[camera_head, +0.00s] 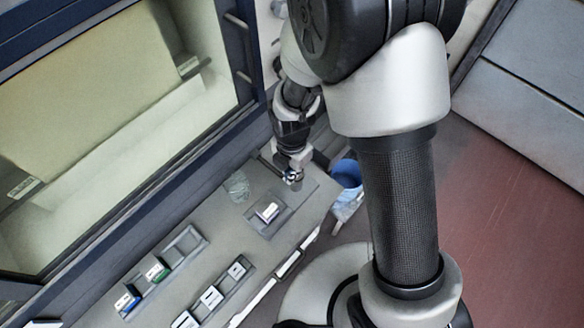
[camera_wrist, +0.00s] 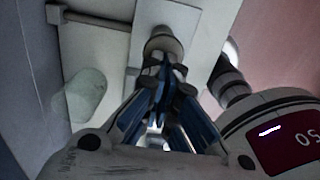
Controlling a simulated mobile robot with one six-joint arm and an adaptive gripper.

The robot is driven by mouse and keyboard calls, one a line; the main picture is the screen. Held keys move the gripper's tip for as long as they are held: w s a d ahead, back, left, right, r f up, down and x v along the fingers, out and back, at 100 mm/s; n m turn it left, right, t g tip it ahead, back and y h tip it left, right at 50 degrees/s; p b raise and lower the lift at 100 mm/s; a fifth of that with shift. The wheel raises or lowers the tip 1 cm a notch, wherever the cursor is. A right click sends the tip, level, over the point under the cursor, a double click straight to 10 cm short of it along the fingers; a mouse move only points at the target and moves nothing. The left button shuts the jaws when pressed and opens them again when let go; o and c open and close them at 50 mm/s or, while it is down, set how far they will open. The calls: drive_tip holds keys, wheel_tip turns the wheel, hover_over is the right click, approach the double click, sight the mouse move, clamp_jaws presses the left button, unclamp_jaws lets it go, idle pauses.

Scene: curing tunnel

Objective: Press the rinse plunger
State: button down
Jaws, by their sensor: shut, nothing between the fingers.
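The rinse plunger is most likely the round metallic knob (camera_head: 293,178) at the back of the grey bench in the head view. In the wrist view the knob (camera_wrist: 163,41) stands on a pale plate just beyond my fingertips. My gripper (camera_wrist: 164,70) is shut and empty, its blue-sided fingers together and pointing at the knob. In the head view my gripper (camera_head: 291,160) is right at the knob and partly covers it. I cannot tell whether the fingertips touch the knob or whether it is pushed down.
A clear, pale-green piece (camera_head: 237,187) lies left of the knob. A tray with a white block (camera_head: 268,212) is in front. Two slotted racks (camera_head: 184,246) (camera_head: 208,303) hold small blocks. A blue container (camera_head: 347,173) is at right. A framed window (camera_head: 110,90) borders the bench at left.

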wheel_tip(320, 180, down, 3)
drive_tip(key=shift+r+b, duration=0.1)
drive_tip(key=shift+b, duration=1.05)
wheel_tip(320, 180, up, 14)
drive_tip(key=p, duration=0.4)
drive_tip(key=shift+p, duration=0.3)
drive_tip(key=shift+a, duration=0.1)
drive_tip(key=shift+r, duration=0.1)
idle(1.6)
